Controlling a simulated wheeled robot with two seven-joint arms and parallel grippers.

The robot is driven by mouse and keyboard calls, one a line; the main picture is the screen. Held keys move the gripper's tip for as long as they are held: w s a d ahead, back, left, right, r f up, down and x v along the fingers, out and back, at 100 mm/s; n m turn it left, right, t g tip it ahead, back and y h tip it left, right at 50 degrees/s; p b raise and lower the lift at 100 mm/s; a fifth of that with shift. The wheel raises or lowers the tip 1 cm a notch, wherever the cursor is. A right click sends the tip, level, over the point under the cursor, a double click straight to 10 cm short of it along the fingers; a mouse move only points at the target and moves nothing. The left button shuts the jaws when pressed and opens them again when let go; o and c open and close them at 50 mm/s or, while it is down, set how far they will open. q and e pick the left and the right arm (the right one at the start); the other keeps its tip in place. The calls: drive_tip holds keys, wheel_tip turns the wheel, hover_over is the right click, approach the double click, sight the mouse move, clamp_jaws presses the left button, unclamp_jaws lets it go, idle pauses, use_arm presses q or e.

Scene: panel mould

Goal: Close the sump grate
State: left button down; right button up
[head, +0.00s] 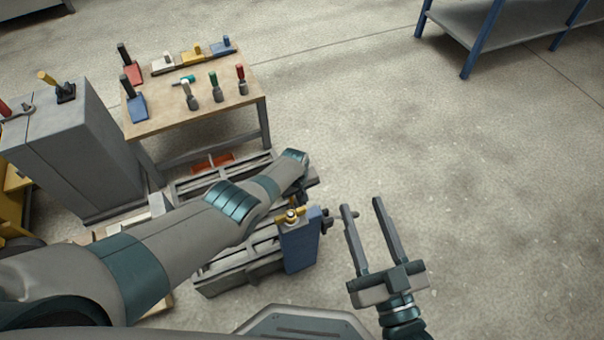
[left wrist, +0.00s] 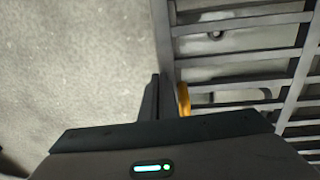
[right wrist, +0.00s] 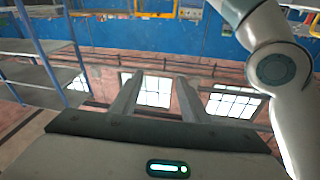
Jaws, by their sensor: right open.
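The grey barred grate (head: 240,269) lies low on the floor beneath my left arm, which hides its middle. In the left wrist view its bars (left wrist: 240,23) fill the right side, and a small orange part (left wrist: 184,100) shows by its edge bar. My left gripper (left wrist: 158,82) is right beside that edge bar. Only one dark finger shows clearly, so its hold is unclear. My right gripper (head: 363,206) is open and empty above bare floor, right of the grate. Its spread fingers also show in the right wrist view (right wrist: 158,80).
A blue box (head: 299,249) with a brass fitting (head: 290,214) stands between the grate and my right gripper. A wooden-topped table (head: 170,104) with several tools stands behind, a grey cabinet (head: 75,150) to the left. A blue-legged shelf (head: 500,22) is far right. The right-hand floor is clear.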

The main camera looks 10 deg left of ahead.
use_arm(q)
drive_tip(key=shift+r+p, duration=0.9)
drive_tip(key=shift+p, duration=0.25)
wheel_tip(320, 180, up, 2)
drive_tip(key=shift+d+r+p, duration=0.1)
drive_tip(key=shift+r+p, duration=0.15)
drive_tip(key=shift+p, duration=0.95)
use_arm(e)
drive_tip(key=s+d+f+g+h, duration=0.2)
drive_tip(key=d+f+g, duration=0.1)
drive_tip(key=f+g, duration=0.3)
drive_tip(key=s+d+f+g+h, duration=0.1)
drive_tip(key=s+d+f+g, duration=0.15)
drive_tip(key=f, duration=0.55)
use_arm(q)
wheel_tip(320, 180, up, 10)
drive_tip(key=p, duration=0.7)
drive_tip(key=shift+f, duration=0.15)
use_arm(e)
drive_tip(key=s+d+f+m+g+h, duration=0.1)
drive_tip(key=s+d+f+g+h, duration=0.1)
drive_tip(key=s+d+g, duration=0.4)
drive_tip(key=shift+s+d+f+g+h, duration=0.15)
drive_tip(key=shift+d+g+h, duration=0.2)
drive_tip(key=shift+d+h, duration=0.85)
drive_tip(key=shift+d+y, duration=0.3)
drive_tip(key=shift+y, duration=0.1)
